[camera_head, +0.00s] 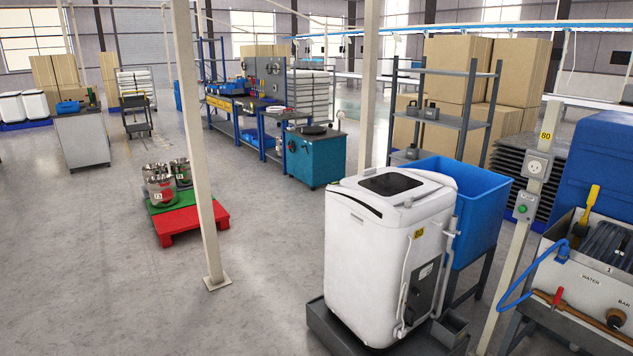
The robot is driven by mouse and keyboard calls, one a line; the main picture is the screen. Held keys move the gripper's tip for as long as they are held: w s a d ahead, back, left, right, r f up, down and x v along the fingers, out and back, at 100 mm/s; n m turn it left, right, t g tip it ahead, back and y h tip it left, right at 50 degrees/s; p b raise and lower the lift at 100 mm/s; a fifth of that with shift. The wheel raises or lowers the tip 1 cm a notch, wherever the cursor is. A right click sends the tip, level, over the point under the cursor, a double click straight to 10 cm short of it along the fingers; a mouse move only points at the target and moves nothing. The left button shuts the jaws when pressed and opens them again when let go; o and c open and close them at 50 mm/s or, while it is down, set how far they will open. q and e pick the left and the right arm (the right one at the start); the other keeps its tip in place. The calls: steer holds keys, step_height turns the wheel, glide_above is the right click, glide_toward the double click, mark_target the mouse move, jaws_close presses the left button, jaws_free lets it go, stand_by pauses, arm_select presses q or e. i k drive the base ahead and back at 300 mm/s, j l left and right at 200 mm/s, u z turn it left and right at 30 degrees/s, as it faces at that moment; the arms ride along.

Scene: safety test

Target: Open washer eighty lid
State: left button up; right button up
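A white top-loading washer (372,262) stands upright at the right of centre on a dark grey base (330,330). A yellow label on its side appears to read 80. Its lid (391,183), with a dark window, lies on the top and looks closed. Pale pipes or hoses run down its right side. Neither of my grippers shows in the view.
A blue bin (478,205) on a stand is right behind the washer. A pale post (197,150) stands to its left, and another post (520,235) with a socket box to its right. A red pallet (180,222) holds metal pots. The floor left of the washer is clear.

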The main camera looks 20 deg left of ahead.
mark_target(390, 184)
steer(key=u, duration=0.2)
steer(key=i+j, duration=0.3)
steer(key=i, duration=0.15)
steer(key=i+j+z, duration=0.1)
steer(key=i+j, duration=0.2)
steer(key=i, duration=0.2)
